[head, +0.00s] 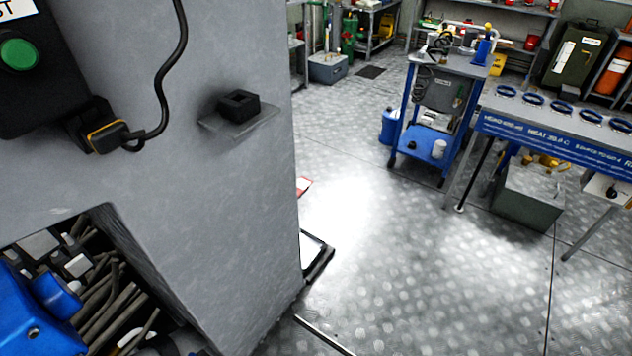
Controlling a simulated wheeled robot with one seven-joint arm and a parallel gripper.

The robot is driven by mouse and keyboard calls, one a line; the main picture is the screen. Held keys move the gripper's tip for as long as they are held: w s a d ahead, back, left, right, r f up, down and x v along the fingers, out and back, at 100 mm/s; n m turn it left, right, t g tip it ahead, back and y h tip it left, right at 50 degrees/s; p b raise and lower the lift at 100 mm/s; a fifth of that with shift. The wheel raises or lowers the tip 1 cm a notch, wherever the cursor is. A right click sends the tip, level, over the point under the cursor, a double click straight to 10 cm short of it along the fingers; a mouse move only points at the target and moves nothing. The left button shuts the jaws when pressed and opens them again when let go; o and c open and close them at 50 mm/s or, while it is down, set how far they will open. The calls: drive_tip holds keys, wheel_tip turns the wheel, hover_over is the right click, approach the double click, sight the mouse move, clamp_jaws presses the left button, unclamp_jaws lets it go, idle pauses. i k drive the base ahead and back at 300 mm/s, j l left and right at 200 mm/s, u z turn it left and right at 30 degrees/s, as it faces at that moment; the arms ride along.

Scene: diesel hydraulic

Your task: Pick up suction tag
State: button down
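I cannot pick out the suction tag for certain in the head view. A small red and white flat item (304,186) shows at the right edge of the grey cabinet (230,170), mostly hidden behind it; I cannot tell whether it is a tag. A black block with a square hollow (239,105) sits on a small shelf (255,124) on the cabinet face. My gripper is not in view.
A black box with a green button (18,54) and a cable are at upper left. An opening below holds hoses (105,290) beside a blue part (30,325). A blue cart (430,115) and a long bench (550,140) stand right. The metal floor (420,270) between is mostly clear.

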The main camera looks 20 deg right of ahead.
sight(303, 183)
drive_tip(key=l, duration=0.35)
drive_tip(key=k+l, duration=0.1)
drive_tip(key=l, duration=0.25)
drive_tip(key=i+l+u, duration=0.1)
drive_tip(key=u, duration=0.4)
drive_tip(key=i+l+u, duration=0.15)
drive_tip(key=u, duration=0.35)
drive_tip(key=i+l+u, duration=0.1)
drive_tip(key=l, duration=0.25)
drive_tip(key=i+l+u, duration=0.1)
drive_tip(key=l, duration=0.3)
drive_tip(key=i+l+u, duration=0.1)
drive_tip(key=i+l, duration=0.15)
drive_tip(key=l, duration=0.15)
drive_tip(key=i+l+u, duration=0.1)
drive_tip(key=l, duration=0.3)
drive_tip(key=i+l+u, duration=0.1)
drive_tip(key=l, duration=0.3)
drive_tip(key=i+l+u, duration=0.1)
drive_tip(key=l, duration=0.35)
drive_tip(key=i+l, duration=0.1)
drive_tip(key=l, duration=0.3)
drive_tip(key=i+l, duration=0.1)
drive_tip(key=l, duration=0.3)
